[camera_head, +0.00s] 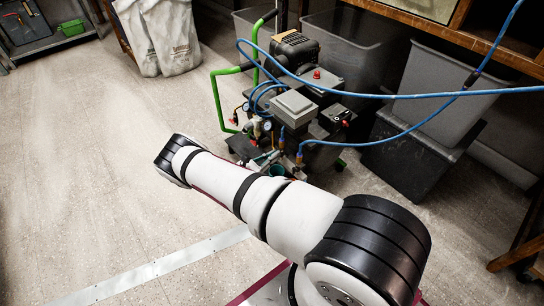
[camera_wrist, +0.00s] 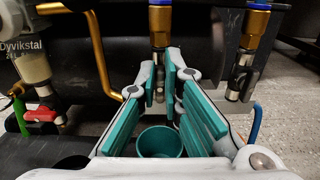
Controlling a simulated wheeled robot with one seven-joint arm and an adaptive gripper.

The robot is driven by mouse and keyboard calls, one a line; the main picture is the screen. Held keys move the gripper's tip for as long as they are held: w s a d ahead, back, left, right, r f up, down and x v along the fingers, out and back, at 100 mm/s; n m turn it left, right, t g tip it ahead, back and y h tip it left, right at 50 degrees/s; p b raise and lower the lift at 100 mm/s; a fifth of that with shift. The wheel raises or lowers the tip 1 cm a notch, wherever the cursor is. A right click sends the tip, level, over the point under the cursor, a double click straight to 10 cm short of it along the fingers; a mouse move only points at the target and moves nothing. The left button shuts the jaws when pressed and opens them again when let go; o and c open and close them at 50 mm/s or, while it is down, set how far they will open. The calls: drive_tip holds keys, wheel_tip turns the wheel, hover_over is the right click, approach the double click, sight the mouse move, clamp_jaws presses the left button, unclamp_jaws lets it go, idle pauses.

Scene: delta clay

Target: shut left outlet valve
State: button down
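The air compressor (camera_head: 295,100) stands on the floor in the head view, with gauges and fittings on its near side. A red valve handle (camera_wrist: 40,115) sits at the left of the wrist view, on a fitting below a pale labelled cylinder. A red handle also shows at the compressor's left in the head view (camera_head: 234,119); I cannot tell if it is the same one. A brass coupling with a blue ring (camera_wrist: 158,20) hangs beyond the fingertips; contact is unclear. The red handle lies left of the fingers.
A second blue-ringed coupling (camera_wrist: 257,22) hangs to the right. A bent brass pipe (camera_wrist: 100,50) runs left of the fingers. Blue hoses (camera_head: 420,96) cross in front of grey bins (camera_head: 435,90). Open floor (camera_head: 80,170) lies left.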

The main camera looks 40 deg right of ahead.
idle(0.4)
drive_tip(key=m, duration=0.5)
drive_tip(key=shift+s+f+m, duration=0.15)
drive_tip(key=shift+s+m, duration=0.25)
drive_tip(key=shift+s+f+m, duration=0.15)
drive_tip(key=shift+f+m, duration=0.15)
drive_tip(key=shift+m, duration=1.75)
drive_tip(key=shift+s+f+m, duration=0.2)
drive_tip(key=shift+f+m, duration=0.05)
drive_tip(key=shift+m, duration=1.75)
drive_tip(key=shift+s+f+m, duration=0.15)
drive_tip(key=shift+f+m, duration=0.15)
drive_tip(key=shift+m, duration=1.75)
drive_tip(key=c, duration=1.7)
unclamp_jaws()
